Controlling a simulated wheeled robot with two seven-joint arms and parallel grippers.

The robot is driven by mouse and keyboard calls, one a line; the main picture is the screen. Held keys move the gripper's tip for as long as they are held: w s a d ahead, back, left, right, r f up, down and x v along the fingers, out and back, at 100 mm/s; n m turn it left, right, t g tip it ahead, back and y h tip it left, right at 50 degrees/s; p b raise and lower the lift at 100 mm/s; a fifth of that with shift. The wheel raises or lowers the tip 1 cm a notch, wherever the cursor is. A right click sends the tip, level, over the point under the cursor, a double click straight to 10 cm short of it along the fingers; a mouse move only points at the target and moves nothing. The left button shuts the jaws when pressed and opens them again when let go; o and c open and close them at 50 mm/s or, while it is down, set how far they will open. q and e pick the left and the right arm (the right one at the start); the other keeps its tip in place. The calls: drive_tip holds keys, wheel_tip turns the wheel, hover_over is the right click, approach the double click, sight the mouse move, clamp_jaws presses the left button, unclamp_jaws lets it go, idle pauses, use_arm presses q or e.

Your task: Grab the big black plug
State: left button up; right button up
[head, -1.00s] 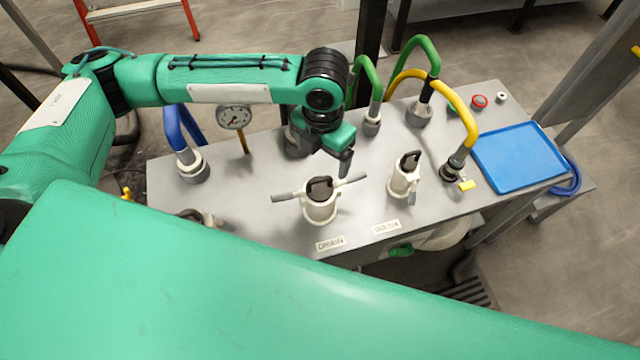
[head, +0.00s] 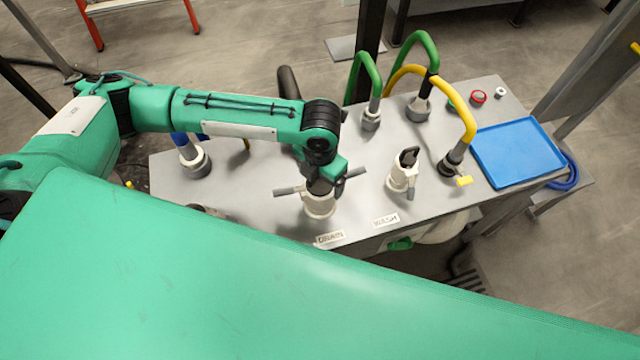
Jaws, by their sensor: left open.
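The big black plug (head: 318,189) sits in the white fitting (head: 319,206) with two grey side levers, behind the DRAIN label. My left gripper (head: 322,181) is open and right over the plug, reaching down at its top. The gripper hides much of the plug, and I cannot tell whether the fingers touch it. A smaller black plug (head: 409,157) sits in the white fitting (head: 401,180) behind the WASH label, to the right. My right gripper is not in view.
Green hoses (head: 366,70) and a yellow hose (head: 466,115) arch up at the back of the grey bench (head: 250,195). A blue tray (head: 519,152) lies empty at the right. A blue hose fitting (head: 195,163) stands at the left.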

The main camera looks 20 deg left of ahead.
use_arm(q)
drive_tip(key=c, duration=1.1)
drive_tip(key=shift+r, duration=0.1)
